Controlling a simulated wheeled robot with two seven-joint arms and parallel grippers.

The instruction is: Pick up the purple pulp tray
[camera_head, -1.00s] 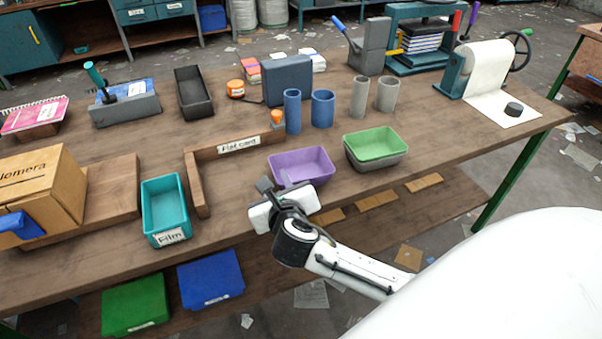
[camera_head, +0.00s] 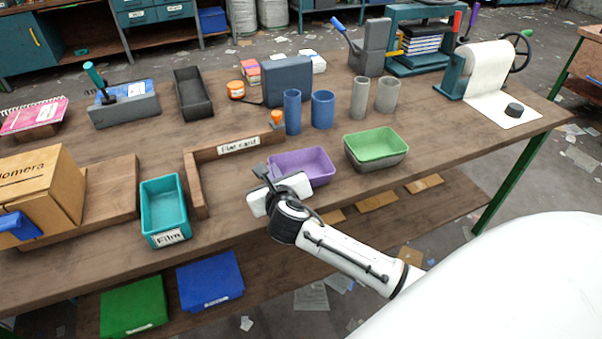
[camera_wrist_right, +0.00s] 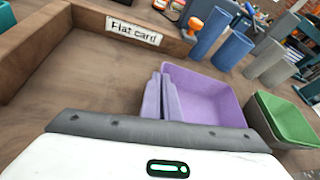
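The purple pulp tray (camera_head: 315,163) sits on the bench near its front edge, and it also shows in the wrist view (camera_wrist_right: 210,95). My right gripper (camera_head: 266,177) is at the tray's left side. In the wrist view its two fingers (camera_wrist_right: 162,98) stand close together, one outside the tray's left wall and one inside, with the wall between them. They look closed on that wall; the contact itself is hidden. The tray rests level on the bench. My left gripper is not in view.
A green tray (camera_head: 375,142) stacked on a grey one stands just right of the purple tray. A wooden corner frame labelled "Flat card" (camera_head: 238,146) is behind and left. A teal "Film" bin (camera_head: 163,205) stands left. Blue (camera_head: 292,112) and grey (camera_head: 360,98) cylinders stand behind.

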